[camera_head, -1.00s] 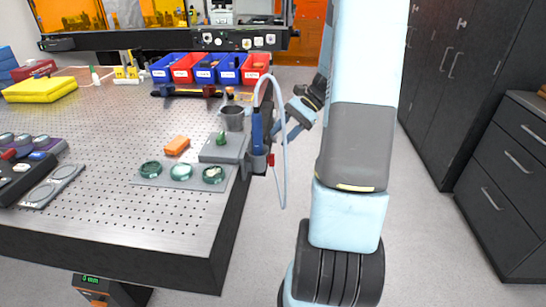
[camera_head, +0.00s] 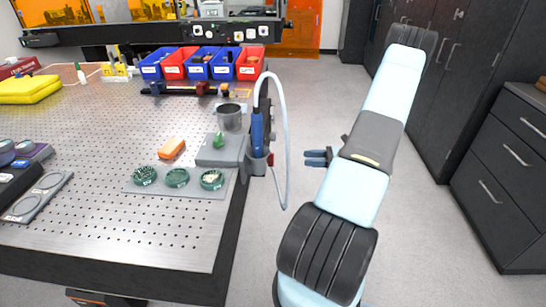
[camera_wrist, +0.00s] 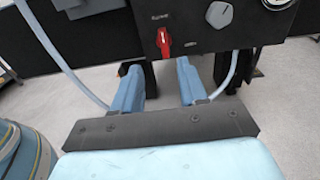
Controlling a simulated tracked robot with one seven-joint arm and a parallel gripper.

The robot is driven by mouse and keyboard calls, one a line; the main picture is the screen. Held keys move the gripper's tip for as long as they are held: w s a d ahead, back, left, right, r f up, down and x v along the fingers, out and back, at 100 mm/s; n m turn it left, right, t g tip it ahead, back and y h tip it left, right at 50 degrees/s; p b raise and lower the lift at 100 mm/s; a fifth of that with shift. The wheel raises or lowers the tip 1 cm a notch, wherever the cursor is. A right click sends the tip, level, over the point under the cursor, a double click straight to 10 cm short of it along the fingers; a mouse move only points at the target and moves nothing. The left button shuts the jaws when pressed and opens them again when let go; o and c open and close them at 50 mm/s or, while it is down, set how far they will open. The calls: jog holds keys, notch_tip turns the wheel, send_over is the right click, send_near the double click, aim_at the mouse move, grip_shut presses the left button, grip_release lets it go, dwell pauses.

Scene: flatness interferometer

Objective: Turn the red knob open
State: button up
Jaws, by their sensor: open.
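The red knob (camera_wrist: 163,42) shows in the wrist view on a dark panel (camera_wrist: 205,38), below a label too small to read for sure. It points roughly up and down. In the head view a small red part (camera_head: 271,159) shows at the table's right edge, by the blue tool and its holder. My gripper (camera_head: 307,158) is open and empty, to the right of that red part with a gap between. In the wrist view my two blue fingers (camera_wrist: 158,75) point toward the panel, just below the knob and on either side of it, not touching it.
A grey round dial (camera_wrist: 219,14) sits right of the knob. A pale hose (camera_head: 284,120) loops from the blue tool (camera_head: 257,133) down past the table edge. The perforated table (camera_head: 150,215) is on the left, dark cabinets (camera_head: 500,150) on the right, with open floor between.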

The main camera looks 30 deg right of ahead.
send_near(270, 160)
jog(key=x, duration=0.7)
jog(key=shift+w+r, duration=0.4)
jog(key=shift+w, duration=0.15)
jog(key=shift+a, duration=0.15)
jog(key=shift+c, duration=0.3)
jog(key=c, duration=0.7)
